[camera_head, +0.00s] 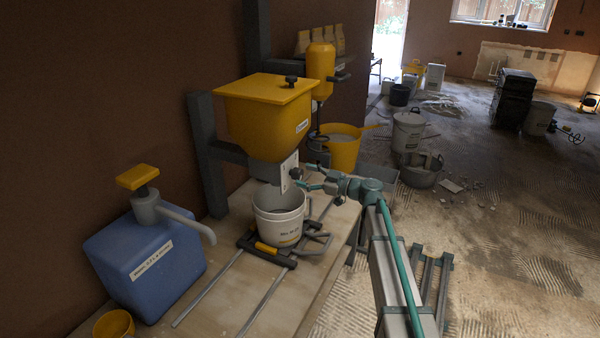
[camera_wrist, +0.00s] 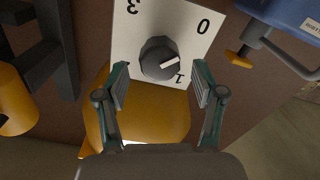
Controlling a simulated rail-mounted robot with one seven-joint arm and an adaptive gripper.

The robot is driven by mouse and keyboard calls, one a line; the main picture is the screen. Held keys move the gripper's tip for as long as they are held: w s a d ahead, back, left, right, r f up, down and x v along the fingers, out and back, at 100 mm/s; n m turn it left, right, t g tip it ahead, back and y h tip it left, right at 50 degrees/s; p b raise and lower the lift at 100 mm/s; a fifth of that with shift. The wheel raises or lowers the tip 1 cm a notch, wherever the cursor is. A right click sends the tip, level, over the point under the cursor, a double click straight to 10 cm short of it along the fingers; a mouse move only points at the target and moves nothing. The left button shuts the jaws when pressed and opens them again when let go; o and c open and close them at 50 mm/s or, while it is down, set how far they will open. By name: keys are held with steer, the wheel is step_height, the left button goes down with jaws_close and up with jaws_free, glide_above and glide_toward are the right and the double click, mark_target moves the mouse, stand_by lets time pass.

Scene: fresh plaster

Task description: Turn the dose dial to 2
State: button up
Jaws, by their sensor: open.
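The dose dial is a dark round knob (camera_wrist: 157,57) with a white pointer mark, on a white plate (camera_wrist: 185,20) marked 3, 0 and 1. No 2 shows in the wrist view. The mark points to the picture's right, between the 1 and the 0; the exact setting is hard to tell. In the head view the plate (camera_head: 289,176) sits under the yellow hopper (camera_head: 262,115). My gripper (camera_wrist: 161,68) is open, one finger on each side of the knob, with gaps visible. In the head view my gripper (camera_head: 309,179) reaches the plate from the right.
A white bucket (camera_head: 278,222) stands under the hopper on the wooden bench (camera_head: 220,300). A blue tank (camera_head: 150,260) with a pump spout stands at the left. A yellow bucket (camera_head: 340,152) is behind my gripper.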

steer(key=shift+x, duration=1.3)
steer(key=shift+c, duration=0.2)
steer(key=c, duration=1.1)
